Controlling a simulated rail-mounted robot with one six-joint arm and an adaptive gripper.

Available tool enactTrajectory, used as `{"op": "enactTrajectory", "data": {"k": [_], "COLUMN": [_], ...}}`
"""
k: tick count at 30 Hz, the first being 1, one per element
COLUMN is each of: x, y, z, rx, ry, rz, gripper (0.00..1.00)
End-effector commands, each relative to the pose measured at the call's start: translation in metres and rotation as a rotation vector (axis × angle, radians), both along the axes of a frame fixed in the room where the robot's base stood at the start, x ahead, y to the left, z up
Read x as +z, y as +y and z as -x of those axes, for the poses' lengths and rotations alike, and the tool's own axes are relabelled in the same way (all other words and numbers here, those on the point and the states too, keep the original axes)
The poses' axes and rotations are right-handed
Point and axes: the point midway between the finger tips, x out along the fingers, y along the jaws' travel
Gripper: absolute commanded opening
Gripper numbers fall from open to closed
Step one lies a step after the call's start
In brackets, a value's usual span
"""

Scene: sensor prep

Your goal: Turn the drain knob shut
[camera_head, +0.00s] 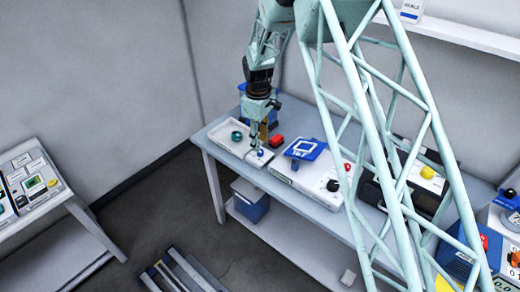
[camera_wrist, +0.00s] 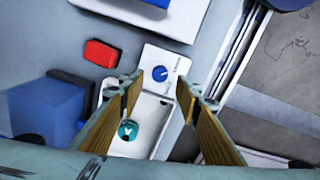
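The drain knob, a small round blue knob with a pale pointer line (camera_wrist: 159,73), sits on a white labelled panel at the end of a white tray (camera_wrist: 178,120). In the head view the knob (camera_head: 260,153) is at the near end of the tray (camera_head: 214,133). My gripper (camera_wrist: 158,90) is open, with its two tan-padded fingers apart and nothing between them. In the wrist view the knob appears just beyond the fingertips, between their lines. In the head view my gripper (camera_head: 262,138) points down close to the knob; the exact gap is unclear.
A round teal object (camera_wrist: 127,130) lies in the tray. A red block (camera_wrist: 101,53) and a blue box (camera_wrist: 47,110) stand beside it. A white unit (camera_head: 310,178) with a blue frame on top (camera_head: 305,149) is to the right. The table edge is close to the tray.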

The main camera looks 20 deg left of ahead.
Motion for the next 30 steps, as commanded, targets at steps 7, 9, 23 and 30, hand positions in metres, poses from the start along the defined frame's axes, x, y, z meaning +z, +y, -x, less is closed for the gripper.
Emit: {"op": "enactTrajectory", "data": {"k": [7,9,23,30], "x": [-0.028,-0.034,-0.047,-0.047], "y": [0.0,-0.001,0.0,-0.001], "z": [-0.001,-0.001,-0.002,-0.002], "rx": [0.0,0.0,0.0,0.0], "ry": [0.001,0.001,0.0,0.0], "rz": [0.001,0.001,0.0,0.0], "gripper": [0.31,0.31,0.31,0.22]}}
